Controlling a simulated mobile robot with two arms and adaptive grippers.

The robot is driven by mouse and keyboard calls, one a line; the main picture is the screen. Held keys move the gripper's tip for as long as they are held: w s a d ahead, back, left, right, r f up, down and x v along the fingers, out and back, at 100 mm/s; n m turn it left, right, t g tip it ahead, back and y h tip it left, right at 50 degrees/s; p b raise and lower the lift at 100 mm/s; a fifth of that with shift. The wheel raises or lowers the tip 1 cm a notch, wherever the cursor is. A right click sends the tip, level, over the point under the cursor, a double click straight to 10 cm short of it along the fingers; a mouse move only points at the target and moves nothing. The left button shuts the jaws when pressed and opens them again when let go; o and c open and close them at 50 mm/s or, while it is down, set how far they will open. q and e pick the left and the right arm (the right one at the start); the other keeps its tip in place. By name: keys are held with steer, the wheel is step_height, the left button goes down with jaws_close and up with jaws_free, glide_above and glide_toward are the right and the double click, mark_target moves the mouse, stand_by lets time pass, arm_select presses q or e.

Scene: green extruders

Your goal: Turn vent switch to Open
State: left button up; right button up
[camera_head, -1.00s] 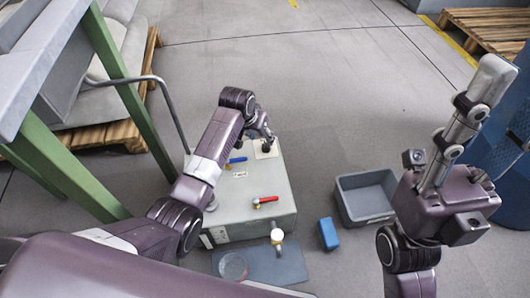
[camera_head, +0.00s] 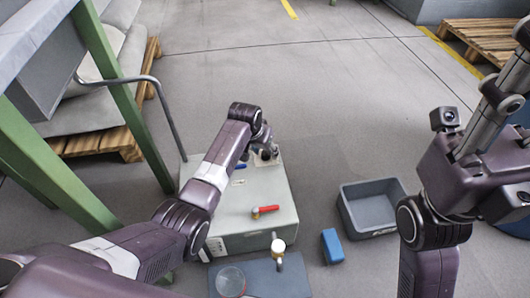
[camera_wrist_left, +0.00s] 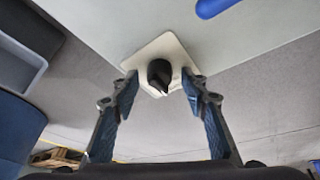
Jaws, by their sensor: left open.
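The vent switch is a black knob (camera_wrist_left: 159,74) on a white square plate (camera_wrist_left: 150,55), at the far corner of a grey-green box (camera_head: 270,222). My left gripper (camera_wrist_left: 162,90) is open, with one finger on each side of the knob in the left wrist view. The fingers look apart from the knob, and I cannot tell their exact depth. In the head view the left gripper (camera_head: 262,152) is over the box's far end and partly hides the plate. My right arm is at the right, but its gripper is not visible.
The box top carries a red lever (camera_head: 265,210) and a blue lever (camera_head: 240,167). A grey bin (camera_head: 350,217) and a blue block (camera_head: 332,246) stand to its right. A green-legged table (camera_head: 125,90) is at the left.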

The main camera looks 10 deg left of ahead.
arm_select(q)
steer(key=shift+c, duration=0.6)
jaws_close()
